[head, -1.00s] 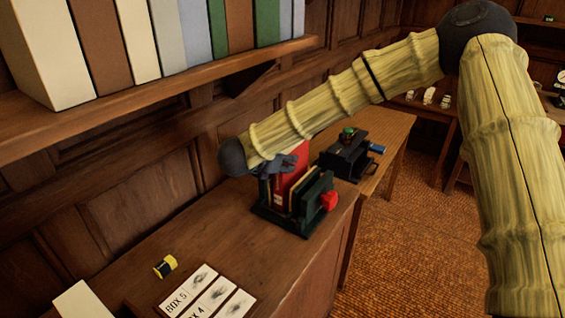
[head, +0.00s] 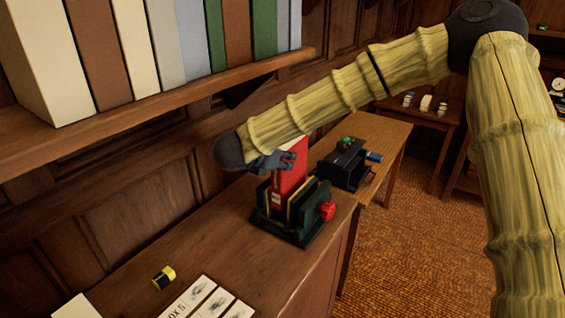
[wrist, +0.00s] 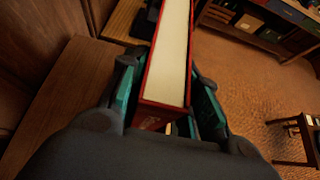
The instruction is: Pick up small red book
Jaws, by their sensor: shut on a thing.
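The small red book (head: 290,179) stands upright in the head view, its lower part still within the dark green book holder (head: 315,222) on the wooden counter. My gripper (head: 284,162) is shut on the upper part of the book from the left. In the wrist view the red book (wrist: 166,62) lies between the two fingers (wrist: 165,92), with its pale page edge facing the camera. Part of the book is hidden by the fingers and the holder. Another book with a pale edge stands in the holder beside it.
A red knob (head: 327,210) sticks out from the holder's right side. A black device (head: 343,166) stands behind on another table. A yellow and black roll (head: 164,277) and white cards (head: 205,300) lie at the front. A shelf of binders (head: 150,110) overhangs at upper left.

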